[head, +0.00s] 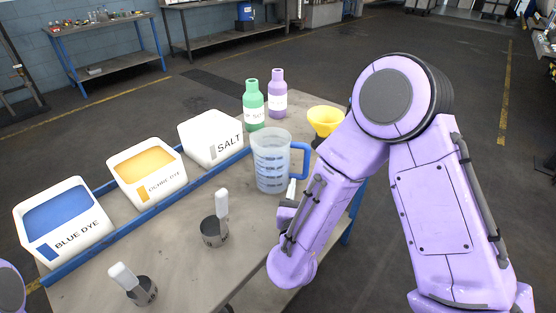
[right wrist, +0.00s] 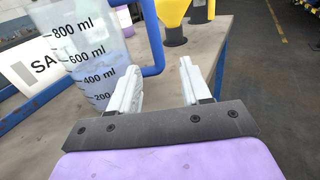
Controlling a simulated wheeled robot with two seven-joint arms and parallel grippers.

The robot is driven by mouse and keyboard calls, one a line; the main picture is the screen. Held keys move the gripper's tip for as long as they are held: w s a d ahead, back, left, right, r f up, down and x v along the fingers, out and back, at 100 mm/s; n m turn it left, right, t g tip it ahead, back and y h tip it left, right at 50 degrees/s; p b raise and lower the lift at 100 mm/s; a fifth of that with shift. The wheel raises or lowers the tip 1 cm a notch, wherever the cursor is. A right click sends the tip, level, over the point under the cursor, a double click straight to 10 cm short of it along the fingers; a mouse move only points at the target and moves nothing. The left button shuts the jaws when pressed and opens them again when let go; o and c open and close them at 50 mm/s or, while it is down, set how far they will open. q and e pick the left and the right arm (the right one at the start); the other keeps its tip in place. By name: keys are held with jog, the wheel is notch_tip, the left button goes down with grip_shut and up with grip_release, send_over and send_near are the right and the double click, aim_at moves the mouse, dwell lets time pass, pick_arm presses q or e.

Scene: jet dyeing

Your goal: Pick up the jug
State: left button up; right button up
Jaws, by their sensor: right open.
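The jug (head: 270,170) is clear with a blue handle (head: 306,158) and stands upright on the table. In the right wrist view the jug (right wrist: 85,50) fills the left side, with level marks and pale bluish contents. My right gripper (head: 291,190) is low beside the jug on its handle side. In the right wrist view its two white fingers (right wrist: 161,78) are apart and empty. The handle (right wrist: 155,40) shows beyond them, lined up with the gap near the left finger; I cannot tell whether it reaches between them. My left gripper is out of view.
Bins of blue dye (head: 68,240), ochre dye (head: 150,190) and salt (head: 212,150) stand in a blue rack. Green (head: 253,108) and purple (head: 277,98) bottles and a yellow funnel (head: 324,121) stand behind the jug. Two metal scoops (head: 214,232) (head: 143,292) are in front.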

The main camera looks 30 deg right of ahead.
aim_at(305, 169)
jog(key=p+x, duration=0.1)
jog(key=x, duration=0.1)
jog(key=p+x, duration=0.1)
jog(key=x, duration=0.4)
jog(key=shift+w+r+p, duration=0.35)
jog(key=shift+p, duration=0.05)
jog(key=shift+w+d, duration=0.1)
grip_shut()
